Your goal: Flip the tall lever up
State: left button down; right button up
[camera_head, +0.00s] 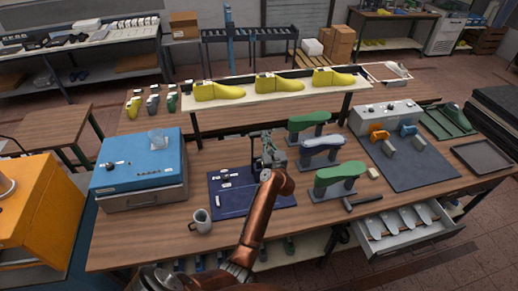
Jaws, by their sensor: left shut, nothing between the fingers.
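My left gripper (269,153) is shut and empty, above the back right part of the dark blue mat (232,204). A thin dark upright piece (252,150) stands just left of the gripper, partly hidden behind it; I cannot tell whether the two touch. I cannot make out for sure which part is the tall lever or how it is tilted. Small white and dark fittings (225,180) lie on the mat. A grey control box (385,117) with small knobs stands at the back right of the bench. My right gripper is not in view.
Green and pale blue shoe lasts (340,172) on stands are close right of the gripper. An open drawer (405,228) juts out at the front right. Yellow lasts (278,86) line the back shelf.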

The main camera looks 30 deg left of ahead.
pick_arm(q)
jog(key=shift+x, duration=1.6)
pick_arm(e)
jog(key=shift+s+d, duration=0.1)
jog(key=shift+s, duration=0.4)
pick_arm(q)
jog(key=shift+w+a+f, duration=0.1)
jog(key=shift+a, duration=0.05)
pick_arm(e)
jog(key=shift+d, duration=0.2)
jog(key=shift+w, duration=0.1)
pick_arm(q)
jog(key=shift+r+p, duration=0.45)
jog(key=shift+p, duration=0.15)
jog(key=s+d+r+p, duration=0.3)
jog(key=r+p, duration=0.3)
jog(key=r, duration=0.2)
jog(key=shift+d+r+p, duration=0.15)
jog(key=shift+r+p, duration=0.2)
jog(key=shift+r, duration=0.05)
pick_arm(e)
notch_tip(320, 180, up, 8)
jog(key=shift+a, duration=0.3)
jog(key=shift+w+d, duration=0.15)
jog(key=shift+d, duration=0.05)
